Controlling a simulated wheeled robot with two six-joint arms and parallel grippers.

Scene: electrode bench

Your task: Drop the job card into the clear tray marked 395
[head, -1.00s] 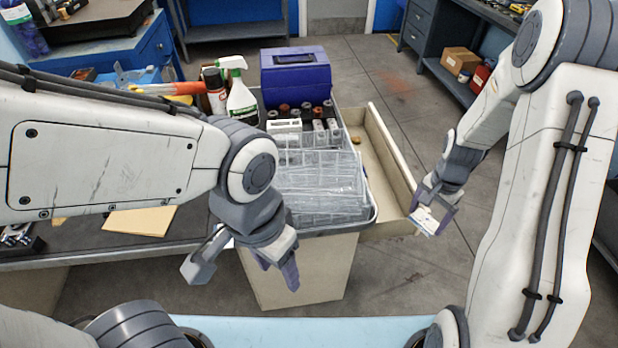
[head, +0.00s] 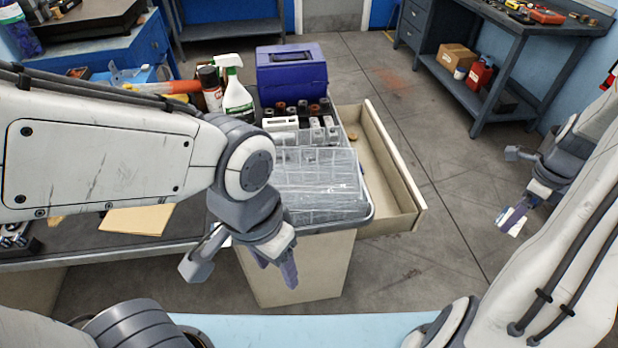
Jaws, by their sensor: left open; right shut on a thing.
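The job card (head: 517,228) is a small white card with a dark patch. My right gripper (head: 513,217) is shut on it and holds it over the open floor at the right, well away from the cart. Clear compartment trays (head: 318,180) sit stacked on the cart top in the middle; no marking such as 395 can be read on them. My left gripper (head: 240,272) is open and empty in front of the cart, near the bench's front edge. Its arm covers part of the bench and the cart's left side.
A drawer (head: 392,170) stands open on the cart's right side with a small round brown thing inside. A blue box (head: 291,72), a spray bottle (head: 237,95) and several dark cylinders stand behind the trays. A tan folder (head: 138,219) lies on the bench.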

